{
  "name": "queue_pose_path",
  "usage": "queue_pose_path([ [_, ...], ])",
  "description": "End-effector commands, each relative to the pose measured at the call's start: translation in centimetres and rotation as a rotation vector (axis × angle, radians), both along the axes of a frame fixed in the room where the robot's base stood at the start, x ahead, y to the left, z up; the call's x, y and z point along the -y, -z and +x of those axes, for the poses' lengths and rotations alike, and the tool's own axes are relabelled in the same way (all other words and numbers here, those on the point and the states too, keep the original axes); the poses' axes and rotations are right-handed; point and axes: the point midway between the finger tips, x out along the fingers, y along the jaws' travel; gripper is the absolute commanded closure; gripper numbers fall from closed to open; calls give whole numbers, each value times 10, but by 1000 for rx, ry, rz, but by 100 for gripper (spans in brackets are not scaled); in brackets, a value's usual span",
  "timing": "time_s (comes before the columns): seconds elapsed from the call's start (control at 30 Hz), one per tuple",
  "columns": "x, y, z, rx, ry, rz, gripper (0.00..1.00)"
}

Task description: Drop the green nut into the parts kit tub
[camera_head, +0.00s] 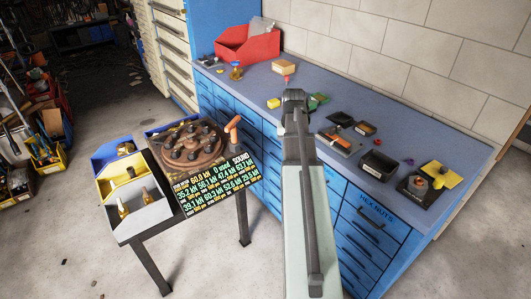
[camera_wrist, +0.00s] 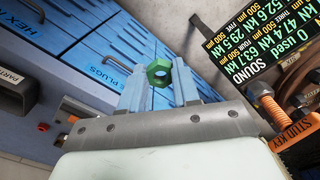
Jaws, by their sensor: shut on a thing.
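The green nut (camera_wrist: 158,72) is between the fingertips of my gripper (camera_wrist: 160,85) in the wrist view, and the fingers are shut on it. Grey floor and blue drawer fronts show behind it. A dark tub with a partly cut-off label starting "PART" (camera_wrist: 12,90) is at the left edge of the wrist view, apart from the gripper. In the head view a black open tub (camera_head: 378,166) stands on the bench, right of my arm; it looks like the same tub, but its label is not readable there. My fingers and the nut are hidden behind my arm in the head view.
The blue bench (camera_head: 440,140) carries a red bin (camera_head: 250,46), a small tray (camera_head: 340,141) and a yellow-topped item (camera_head: 441,174). A stand at left holds a display board (camera_head: 215,184), an orange-handled stud key (camera_wrist: 268,110) and small bins (camera_head: 134,206).

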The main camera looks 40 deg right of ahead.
Motion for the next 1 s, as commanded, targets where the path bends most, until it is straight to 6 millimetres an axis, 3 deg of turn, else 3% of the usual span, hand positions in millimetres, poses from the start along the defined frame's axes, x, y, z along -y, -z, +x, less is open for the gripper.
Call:
queue_pose_path([
  [0.1,34,-2,-20,2,61,-1,99],
  [0.5,136,-10,-95,5,250,-5,99],
  [1.0,244,-22,-200,4,361,-8,99],
])
